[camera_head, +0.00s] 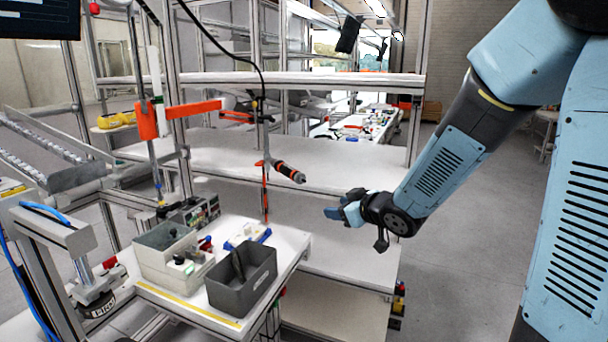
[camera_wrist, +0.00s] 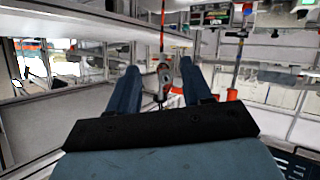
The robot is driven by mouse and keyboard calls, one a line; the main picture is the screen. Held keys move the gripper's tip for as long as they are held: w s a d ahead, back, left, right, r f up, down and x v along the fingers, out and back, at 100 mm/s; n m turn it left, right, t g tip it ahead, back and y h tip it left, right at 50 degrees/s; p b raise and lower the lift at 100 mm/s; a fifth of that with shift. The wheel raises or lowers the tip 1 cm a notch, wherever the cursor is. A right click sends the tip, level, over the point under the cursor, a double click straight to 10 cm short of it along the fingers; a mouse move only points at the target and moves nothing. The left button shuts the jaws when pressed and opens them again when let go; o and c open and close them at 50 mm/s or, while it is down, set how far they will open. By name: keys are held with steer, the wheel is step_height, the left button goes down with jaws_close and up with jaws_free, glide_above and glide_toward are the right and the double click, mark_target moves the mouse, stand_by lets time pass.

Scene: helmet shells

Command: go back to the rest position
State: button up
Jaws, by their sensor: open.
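My gripper (camera_head: 343,212) is at the end of my blue arm, held in the air in front of the white shelves. In the wrist view its two blue fingers (camera_wrist: 158,82) are spread apart, with nothing between them that I can see held. A hanging screwdriver (camera_head: 288,172) with black and orange parts is to the left of my gripper in the head view, apart from it. No helmet shell can be made out clearly in either view.
A white table (camera_head: 215,318) at the lower left bears a grey bin (camera_head: 255,287), a lighter grey box (camera_head: 165,245) and a blue-white item (camera_head: 247,235). White shelves (camera_head: 330,260) stand behind my gripper. Metal posts and an orange bracket (camera_head: 150,120) rise at the left. Open floor lies at the right.

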steer(key=s+d+r+m+h, duration=0.3)
steer(key=s+d, duration=0.1)
steer(key=d, duration=0.2)
steer(key=s+d+r+m+h, duration=0.3)
steer(key=d+r+h, duration=0.1)
steer(key=d, duration=0.3)
steer(key=s+r+m+g, duration=0.1)
steer(key=s+g, duration=0.1)
steer(key=s, duration=0.7)
steer(key=s+d+r+m+g, duration=0.1)
steer(key=s+m+g, duration=0.1)
steer(key=s, duration=0.8)
steer(key=shift+s+d+g, duration=0.2)
steer(key=shift+d+g, duration=0.05)
steer(key=shift+g, duration=0.55)
steer(key=shift+r, duration=0.1)
steer(key=shift+c, duration=0.2)
steer(key=shift+c, duration=0.5)
